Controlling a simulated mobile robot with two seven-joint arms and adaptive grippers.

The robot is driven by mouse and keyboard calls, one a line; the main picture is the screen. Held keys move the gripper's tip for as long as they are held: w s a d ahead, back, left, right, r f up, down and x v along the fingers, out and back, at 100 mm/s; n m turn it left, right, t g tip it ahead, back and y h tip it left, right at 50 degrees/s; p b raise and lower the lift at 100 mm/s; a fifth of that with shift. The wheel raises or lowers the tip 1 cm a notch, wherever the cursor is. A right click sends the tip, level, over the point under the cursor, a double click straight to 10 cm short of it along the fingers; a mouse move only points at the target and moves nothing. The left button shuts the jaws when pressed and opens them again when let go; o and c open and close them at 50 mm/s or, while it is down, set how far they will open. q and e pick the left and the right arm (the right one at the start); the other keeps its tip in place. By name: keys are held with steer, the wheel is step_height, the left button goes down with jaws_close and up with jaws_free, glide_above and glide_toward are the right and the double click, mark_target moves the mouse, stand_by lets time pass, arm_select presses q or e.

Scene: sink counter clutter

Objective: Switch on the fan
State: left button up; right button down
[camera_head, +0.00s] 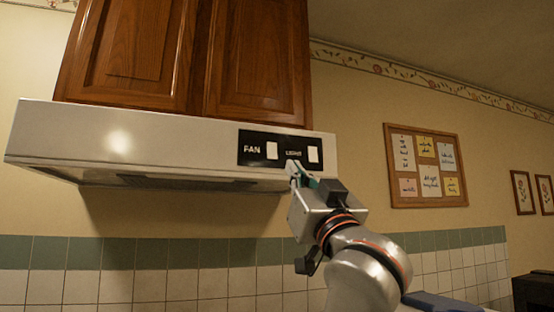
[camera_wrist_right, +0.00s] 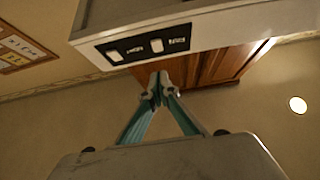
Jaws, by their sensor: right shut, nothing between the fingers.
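A white range hood (camera_head: 130,135) hangs under wooden cabinets. A black panel (camera_head: 280,148) on its front carries two white rocker switches. The fan switch (camera_head: 272,150) is beside the word FAN on the left; the light switch (camera_head: 313,154) is on the right, its label partly hard to read. The panel also shows in the right wrist view (camera_wrist_right: 146,46). My right gripper (camera_head: 292,168) is shut and empty, its tips at the panel's lower edge, below and between the two switches. I cannot tell whether it touches the hood. My left gripper is not in view.
Wooden cabinets (camera_head: 190,55) sit directly above the hood. A cork board (camera_head: 425,165) with notes hangs on the wall to the right. White and green wall tiles (camera_head: 100,270) lie below. The space in front of the hood's left side is clear.

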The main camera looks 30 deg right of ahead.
mark_target(273, 152)
steer(key=p+x, duration=0.1)
steer(key=x, duration=0.2)
steer(key=w+f+p+x, duration=0.1)
steer(key=x, duration=0.3)
steer(key=f+p+x, duration=0.1)
steer(key=x, duration=0.2)
steer(key=shift+w+d+r, duration=0.25)
steer(key=shift+w+d, duration=0.05)
steer(key=shift+w, duration=0.2)
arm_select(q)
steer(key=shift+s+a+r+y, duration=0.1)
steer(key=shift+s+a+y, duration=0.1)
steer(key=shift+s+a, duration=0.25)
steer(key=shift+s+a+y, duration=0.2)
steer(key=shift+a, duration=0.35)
arm_select(e)
steer(key=shift+w+d, duration=0.1)
steer(key=shift+w, duration=0.2)
steer(key=shift+f, duration=0.1)
